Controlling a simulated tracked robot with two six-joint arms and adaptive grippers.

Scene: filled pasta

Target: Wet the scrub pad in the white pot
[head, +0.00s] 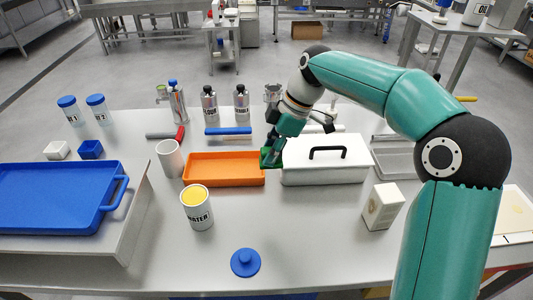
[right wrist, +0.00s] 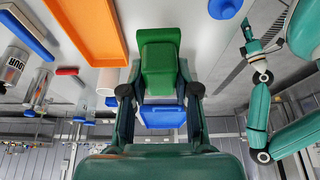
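The green scrub pad (head: 271,158) is held by my right gripper (head: 276,148), above the gap between the orange tray and the white lidded box. In the right wrist view the pad (right wrist: 160,62) sits between the two fingers of the right gripper (right wrist: 160,92), which look shut on it. The white pot (head: 198,213), labelled WATER, stands upright and open in front of the orange tray, with yellow showing inside. The pad is apart from it, farther back and to its right. My left gripper (right wrist: 247,32) shows only small in the right wrist view; its fingers are unclear.
The orange tray (head: 224,181), white lidded box (head: 325,173) and white cup (head: 170,159) stand nearby. A blue knobbed lid (head: 245,263) lies in front. A blue tray (head: 55,196) is at left, a white carton (head: 383,206) at right. The front middle table is mostly clear.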

